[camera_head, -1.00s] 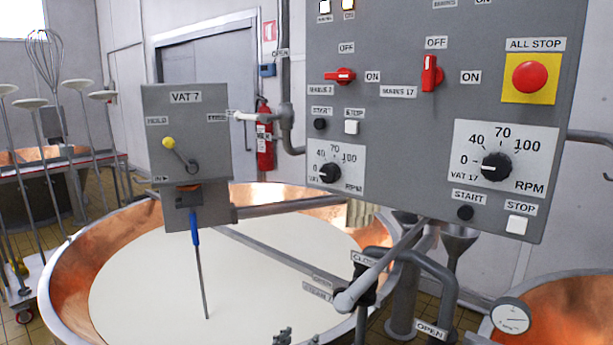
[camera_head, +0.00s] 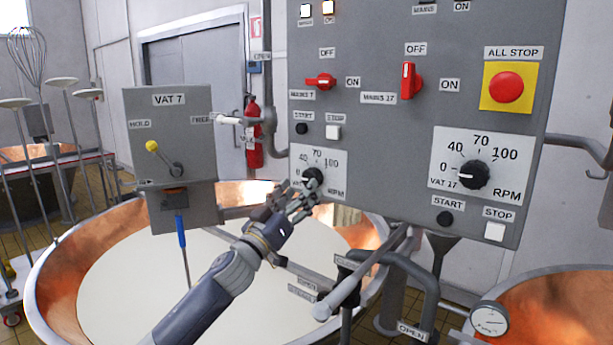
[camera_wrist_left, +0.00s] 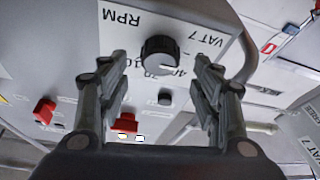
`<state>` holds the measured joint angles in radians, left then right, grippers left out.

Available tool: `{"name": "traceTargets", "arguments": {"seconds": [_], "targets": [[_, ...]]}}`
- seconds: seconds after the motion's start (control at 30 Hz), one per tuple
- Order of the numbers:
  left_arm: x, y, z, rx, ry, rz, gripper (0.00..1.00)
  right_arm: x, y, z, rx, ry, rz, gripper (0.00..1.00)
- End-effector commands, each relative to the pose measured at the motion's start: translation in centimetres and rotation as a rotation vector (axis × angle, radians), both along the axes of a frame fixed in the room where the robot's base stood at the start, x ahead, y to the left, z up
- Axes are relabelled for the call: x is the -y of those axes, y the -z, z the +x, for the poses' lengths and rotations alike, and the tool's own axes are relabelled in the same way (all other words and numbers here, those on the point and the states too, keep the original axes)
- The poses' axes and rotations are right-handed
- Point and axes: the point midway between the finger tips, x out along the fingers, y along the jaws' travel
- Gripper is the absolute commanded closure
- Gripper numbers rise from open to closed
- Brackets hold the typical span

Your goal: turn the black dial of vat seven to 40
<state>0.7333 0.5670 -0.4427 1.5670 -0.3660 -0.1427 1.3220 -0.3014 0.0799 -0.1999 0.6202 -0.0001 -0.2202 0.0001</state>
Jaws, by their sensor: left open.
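The black dial of vat seven (camera_head: 313,177) sits on a small white scale plate (camera_head: 335,158) at the lower left of the grey control panel. In the head view its pointer seems to lie on the 0 side, with the gripper partly in front of the plate. In the left wrist view the dial (camera_wrist_left: 160,52) appears upside down, between and beyond the two fingers. My left gripper (camera_head: 302,197) is open and empty just in front of and below the dial. I cannot tell whether it touches the plate. My right gripper is not in view.
The vat 17 dial (camera_head: 473,174) is to the right. Red mains switches (camera_head: 321,82), a start button (camera_head: 302,129) and a stop button (camera_head: 333,132) are above. The VAT 7 lever box (camera_head: 195,110) is left; metal pipes (camera_head: 360,270) and the copper vat (camera_head: 60,270) are below.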

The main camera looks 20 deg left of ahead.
Motion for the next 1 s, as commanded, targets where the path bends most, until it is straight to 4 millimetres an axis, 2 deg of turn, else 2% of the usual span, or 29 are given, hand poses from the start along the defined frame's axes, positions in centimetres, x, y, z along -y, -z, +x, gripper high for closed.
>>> {"name": "traceTargets", "arguments": {"seconds": [0.1, 0.3, 0.7, 0.77, 0.9, 1.0], "targets": [[0.5, -1.0, 1.8, -0.001, 0.000, 0.000, 0.41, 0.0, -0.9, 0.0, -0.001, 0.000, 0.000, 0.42], [1.0, -1.5, 3.5, -0.001, -0.001, -0.001, 0.41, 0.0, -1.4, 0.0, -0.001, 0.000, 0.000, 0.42], [1.1, -1.5, 4.0, -0.001, -0.001, 0.001, 0.41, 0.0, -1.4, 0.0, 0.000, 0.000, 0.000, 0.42], [1.1, -1.5, 4.0, -0.001, -0.001, 0.001, 0.52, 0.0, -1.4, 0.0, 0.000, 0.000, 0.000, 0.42], [1.1, -1.5, 4.0, -0.001, -0.001, 0.001, 0.84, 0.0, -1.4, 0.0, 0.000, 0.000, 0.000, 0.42], [1.1, -1.5, 4.0, -0.001, -0.001, 0.001, 0.85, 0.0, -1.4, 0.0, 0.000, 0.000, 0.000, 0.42]]}}
